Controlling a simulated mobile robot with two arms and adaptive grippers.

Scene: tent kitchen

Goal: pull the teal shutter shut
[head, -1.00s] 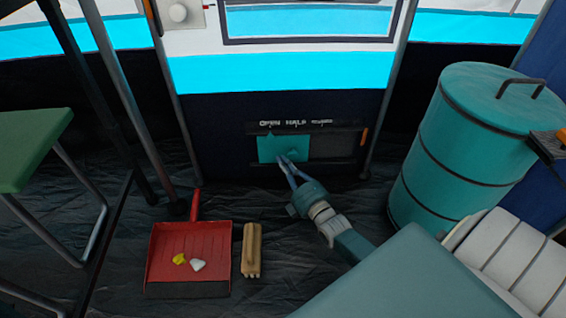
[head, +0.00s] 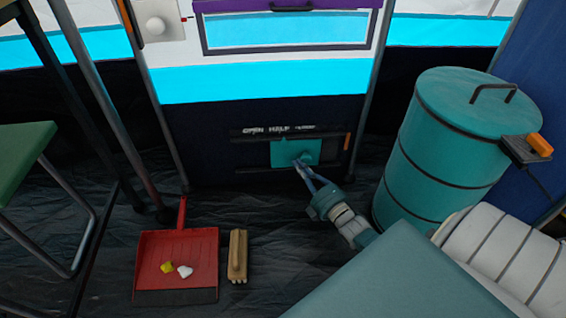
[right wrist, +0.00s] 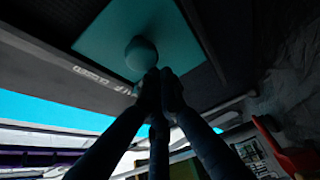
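The teal shutter (head: 284,150) is a flat panel with a round knob (head: 307,157), in a dark slotted track (head: 256,155) low on the dark wall panel. White lettering above reads OPEN, HALF and a third, blurred word. My right gripper (head: 299,164) reaches the knob's left side. In the right wrist view, its fingers (right wrist: 160,75) are together beside the knob (right wrist: 142,53), not around it; they seem to touch it. My left gripper is out of view.
An orange block (head: 347,141) sits at the track's right end. A teal drum (head: 440,150) stands to the right. A red dustpan (head: 150,250) with two scraps and a wooden brush (head: 238,255) lie on the floor. A green stool (head: 20,150) is at the left.

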